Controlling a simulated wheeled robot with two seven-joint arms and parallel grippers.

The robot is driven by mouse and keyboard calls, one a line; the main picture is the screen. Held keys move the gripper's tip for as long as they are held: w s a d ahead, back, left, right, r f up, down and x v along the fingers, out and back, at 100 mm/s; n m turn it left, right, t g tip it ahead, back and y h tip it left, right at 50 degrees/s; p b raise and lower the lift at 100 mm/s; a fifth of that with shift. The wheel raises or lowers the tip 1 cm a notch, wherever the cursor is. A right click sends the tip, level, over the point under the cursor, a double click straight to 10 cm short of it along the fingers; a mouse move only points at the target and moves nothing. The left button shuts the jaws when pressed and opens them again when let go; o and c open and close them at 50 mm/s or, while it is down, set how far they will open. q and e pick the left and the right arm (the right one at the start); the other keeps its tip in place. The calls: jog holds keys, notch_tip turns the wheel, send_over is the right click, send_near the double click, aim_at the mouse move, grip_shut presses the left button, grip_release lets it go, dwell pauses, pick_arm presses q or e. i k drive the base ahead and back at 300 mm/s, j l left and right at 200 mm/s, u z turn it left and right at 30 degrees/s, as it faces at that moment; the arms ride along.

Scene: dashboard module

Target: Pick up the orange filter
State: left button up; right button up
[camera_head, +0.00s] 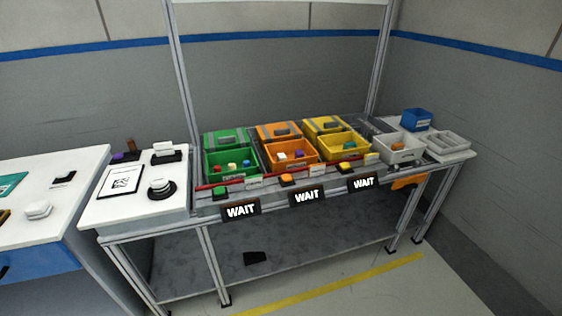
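No part is clearly marked as the orange filter. An orange bin (284,160) in the middle of the workbench holds small parts, among them a white one (281,157) and a purple one (299,154). A small brown-orange upright part (130,146) stands at the back of the white side table, beside a purple piece (118,156). An orange item (408,182) shows below the bench's right end; its shape is partly hidden. Neither of my grippers is in view.
A green bin (231,168) and a yellow bin (345,149) flank the orange one. Grey trays (402,153) and a blue box (416,119) are at the right. Buttons and WAIT signs (307,196) line the front. A black item (255,258) lies on the lower shelf.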

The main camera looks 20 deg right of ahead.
aim_at(399, 146)
jog(key=z, duration=1.5)
jog(key=i+l+u, duration=0.15)
jog(key=i+l, duration=0.45)
jog(key=i+j, duration=0.05)
